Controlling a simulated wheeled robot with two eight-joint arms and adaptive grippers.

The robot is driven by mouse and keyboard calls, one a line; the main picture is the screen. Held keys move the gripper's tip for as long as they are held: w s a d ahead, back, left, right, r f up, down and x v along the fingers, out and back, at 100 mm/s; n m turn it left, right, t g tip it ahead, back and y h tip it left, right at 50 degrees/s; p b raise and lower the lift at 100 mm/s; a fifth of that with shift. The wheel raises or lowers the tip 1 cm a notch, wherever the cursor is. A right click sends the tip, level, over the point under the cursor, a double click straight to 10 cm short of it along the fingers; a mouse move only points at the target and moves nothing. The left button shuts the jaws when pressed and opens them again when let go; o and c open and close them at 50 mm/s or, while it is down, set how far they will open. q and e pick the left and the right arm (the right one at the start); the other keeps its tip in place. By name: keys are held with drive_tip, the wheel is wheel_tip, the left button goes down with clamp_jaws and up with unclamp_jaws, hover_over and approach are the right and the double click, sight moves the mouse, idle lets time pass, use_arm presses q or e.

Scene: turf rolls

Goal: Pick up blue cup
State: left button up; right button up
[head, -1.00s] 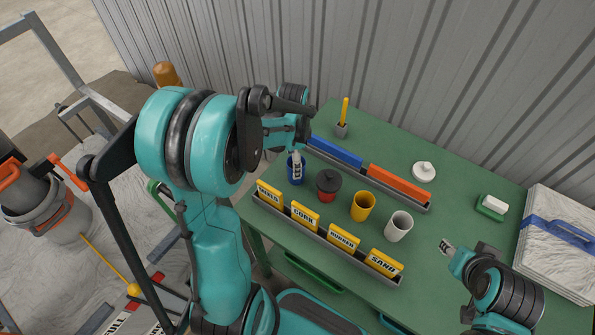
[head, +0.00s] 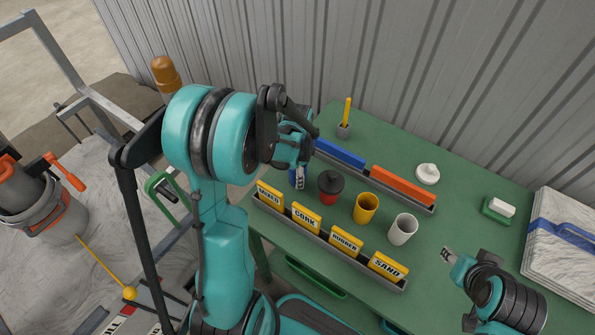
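The blue cup (head: 293,177) stands at the left end of a row of cups on the green table. Most of it is hidden behind my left gripper (head: 300,180). The fingers of that gripper point down at the cup and overlap it in the view. I cannot tell whether they touch it or how far apart they are. My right gripper (head: 447,255) is over the right front part of the table, apart from the cups, with nothing seen in it. Its finger gap is too small to judge.
A rack of yellow labelled cards (head: 345,243) runs in front. Blue (head: 340,153) and orange (head: 402,186) blocks lie behind. The right middle of the table is clear.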

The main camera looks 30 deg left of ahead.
use_arm(q)
drive_tip(key=shift+r, duration=0.1)
wheel_tip(320, 180, up, 10)
drive_tip(key=p, duration=0.3)
drive_tip(key=shift+p, duration=0.3)
